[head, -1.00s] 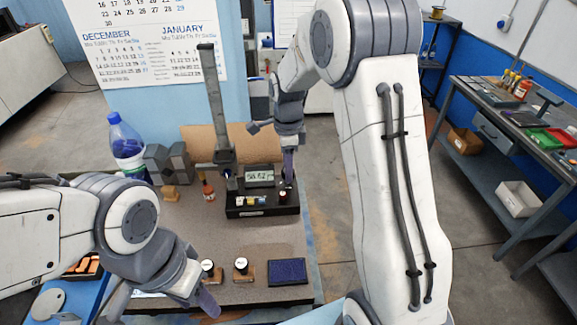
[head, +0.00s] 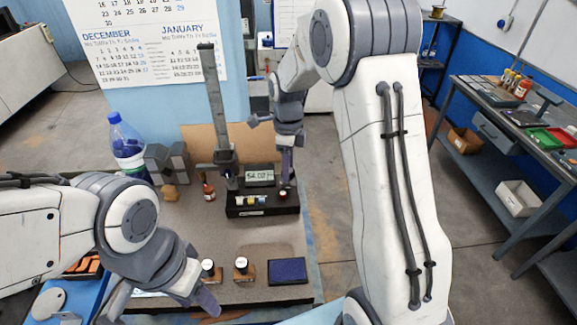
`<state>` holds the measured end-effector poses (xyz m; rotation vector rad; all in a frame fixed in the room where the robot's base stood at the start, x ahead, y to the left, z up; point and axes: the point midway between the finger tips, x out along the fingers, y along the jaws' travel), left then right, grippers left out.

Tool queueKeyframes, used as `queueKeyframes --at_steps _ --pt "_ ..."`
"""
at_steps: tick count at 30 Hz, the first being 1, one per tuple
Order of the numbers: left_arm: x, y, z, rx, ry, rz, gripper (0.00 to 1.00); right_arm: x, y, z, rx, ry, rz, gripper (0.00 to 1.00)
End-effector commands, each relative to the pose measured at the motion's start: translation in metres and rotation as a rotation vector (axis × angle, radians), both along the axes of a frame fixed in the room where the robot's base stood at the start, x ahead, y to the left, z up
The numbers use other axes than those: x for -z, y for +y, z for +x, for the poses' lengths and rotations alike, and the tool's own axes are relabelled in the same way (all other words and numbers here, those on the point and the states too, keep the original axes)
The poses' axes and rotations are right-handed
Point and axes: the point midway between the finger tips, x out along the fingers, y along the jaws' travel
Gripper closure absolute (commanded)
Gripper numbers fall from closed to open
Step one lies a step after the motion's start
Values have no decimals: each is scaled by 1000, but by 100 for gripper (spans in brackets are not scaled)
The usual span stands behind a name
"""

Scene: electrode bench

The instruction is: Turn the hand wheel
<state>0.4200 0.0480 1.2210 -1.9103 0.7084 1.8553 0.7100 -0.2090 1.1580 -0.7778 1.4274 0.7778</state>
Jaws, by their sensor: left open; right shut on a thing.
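A gauge with a tall grey column (head: 215,105), a black base (head: 235,211) and a small digital display (head: 259,176) stands on the bench. The display digits look like 54.02, but they are small. My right gripper (head: 286,178) points down at the right end of the gauge, beside the display, and is shut on what appears to be the hand wheel. The fingers hide most of it. A small dark piece with a reddish top (head: 283,195) shows just below the fingertips. My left gripper (head: 160,303) is open and empty at the bench's front left, away from the gauge.
Two round-topped pieces on wooden blocks (head: 241,270) and a dark blue pad (head: 288,271) lie at the front. The bench middle is clear.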

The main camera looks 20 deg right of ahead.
Motion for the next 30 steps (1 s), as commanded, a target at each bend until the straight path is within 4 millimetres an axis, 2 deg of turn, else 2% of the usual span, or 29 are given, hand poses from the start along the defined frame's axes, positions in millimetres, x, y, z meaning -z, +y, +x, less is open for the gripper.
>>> queueKeyframes --at_steps 3,4,5,6,15,19,30 --pt "0 0 0 0 0 0 50 -2 -1 1 -1 -3 -2 100" --pt "0 0 0 0 0 0 50 -2 -1 1 -1 -3 -2 46" --pt "0 0 0 0 0 0 50 -2 -1 1 -1 -3 -2 34" --pt "0 0 0 0 0 0 50 -2 -1 1 -1 -3 -2 27" --pt "0 0 0 0 0 0 50 -1 0 0 -2 -1 -1 27" --pt "5 0 0 0 0 0 50 -10 0 1 -2 -4 0 27" --pt "22 0 0 -4 0 0 50 -80 0 1 -1 -7 -1 27"
